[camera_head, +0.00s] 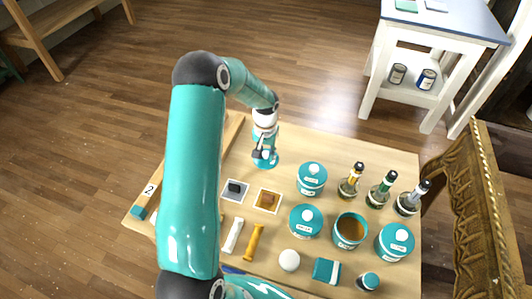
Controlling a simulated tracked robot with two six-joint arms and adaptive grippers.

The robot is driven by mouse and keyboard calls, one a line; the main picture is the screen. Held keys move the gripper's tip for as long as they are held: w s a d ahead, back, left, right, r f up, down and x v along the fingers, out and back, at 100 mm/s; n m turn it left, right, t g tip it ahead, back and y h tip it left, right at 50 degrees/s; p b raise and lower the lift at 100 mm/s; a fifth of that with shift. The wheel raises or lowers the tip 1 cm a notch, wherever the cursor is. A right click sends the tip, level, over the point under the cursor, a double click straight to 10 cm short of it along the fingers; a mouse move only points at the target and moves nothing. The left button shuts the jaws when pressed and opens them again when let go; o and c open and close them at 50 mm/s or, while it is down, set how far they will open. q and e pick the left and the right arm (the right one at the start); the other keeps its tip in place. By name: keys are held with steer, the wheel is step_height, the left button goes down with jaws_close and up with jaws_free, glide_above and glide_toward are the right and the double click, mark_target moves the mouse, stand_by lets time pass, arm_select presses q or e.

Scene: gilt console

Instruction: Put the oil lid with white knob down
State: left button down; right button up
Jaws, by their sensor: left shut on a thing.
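My left gripper (263,153) hangs over the far left part of the wooden table, shut on a teal thing (268,161) at its fingertips. This looks like the oil lid, but the fingers hide part of it and I cannot make out its knob. I cannot tell whether it touches the table. An open teal jar (350,230) with brown contents stands to the right and nearer, with no lid on it. My right gripper is not in view.
Teal jars with white-knobbed lids (312,176) (305,220) (394,241) stand around the open jar. Several dark bottles (380,190) stand at the right.

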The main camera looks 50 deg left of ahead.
mark_target(266, 153)
arm_select(q)
steer(key=c, duration=0.9)
jaws_free()
steer(key=shift+c, duration=0.2)
step_height(266, 153, up, 12)
